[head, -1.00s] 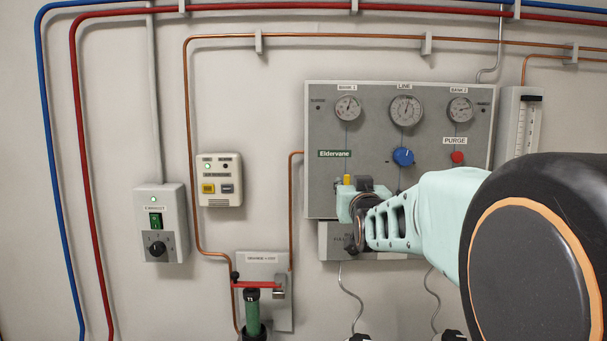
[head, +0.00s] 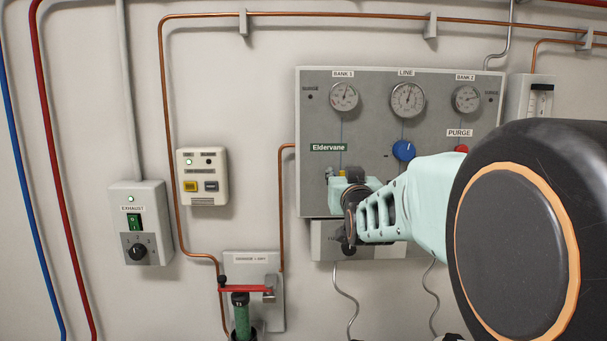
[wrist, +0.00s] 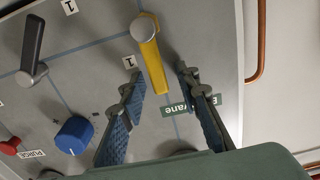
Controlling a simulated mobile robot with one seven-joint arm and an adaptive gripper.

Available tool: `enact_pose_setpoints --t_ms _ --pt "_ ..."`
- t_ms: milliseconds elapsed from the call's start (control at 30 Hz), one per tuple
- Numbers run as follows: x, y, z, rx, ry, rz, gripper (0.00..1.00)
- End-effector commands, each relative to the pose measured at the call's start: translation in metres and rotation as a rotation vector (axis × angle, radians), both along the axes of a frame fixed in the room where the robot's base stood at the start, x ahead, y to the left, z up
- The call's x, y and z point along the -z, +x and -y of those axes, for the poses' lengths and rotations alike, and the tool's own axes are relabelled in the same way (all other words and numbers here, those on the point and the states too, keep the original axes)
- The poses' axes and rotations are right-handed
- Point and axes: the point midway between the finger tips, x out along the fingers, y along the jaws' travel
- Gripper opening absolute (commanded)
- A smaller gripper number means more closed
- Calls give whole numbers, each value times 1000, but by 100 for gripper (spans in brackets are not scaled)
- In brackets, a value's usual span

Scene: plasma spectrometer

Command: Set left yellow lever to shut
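The yellow lever (wrist: 152,60) sits on the grey gas panel. In the wrist view its round pivot is at the top and its handle points down the picture, tilted slightly. My gripper (wrist: 159,76) is open, with one finger on each side of the lever's free end. Gaps show on both sides, and contact is not visible. In the head view my gripper (head: 346,185) is at the panel's lower left and hides most of the lever; only a bit of yellow (head: 341,173) shows above it.
A blue knob (wrist: 73,135), a grey lever (wrist: 33,50) and a red purge knob (wrist: 10,146) are on the same panel (head: 315,110). A copper pipe (wrist: 257,45) runs beside its edge. A red-handled valve (head: 245,290) and an exhaust switch box (head: 140,225) are to the left.

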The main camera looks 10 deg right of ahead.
Motion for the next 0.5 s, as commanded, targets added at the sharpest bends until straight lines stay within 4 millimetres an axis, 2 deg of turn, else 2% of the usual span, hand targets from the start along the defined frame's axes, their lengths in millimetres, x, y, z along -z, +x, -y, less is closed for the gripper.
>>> enact_pose_setpoints --t_ms 67,333,500 --pt "0 0 0 0 0 0 29" --pt "0 0 0 0 0 0 0" --pt "0 0 0 0 0 0 0"
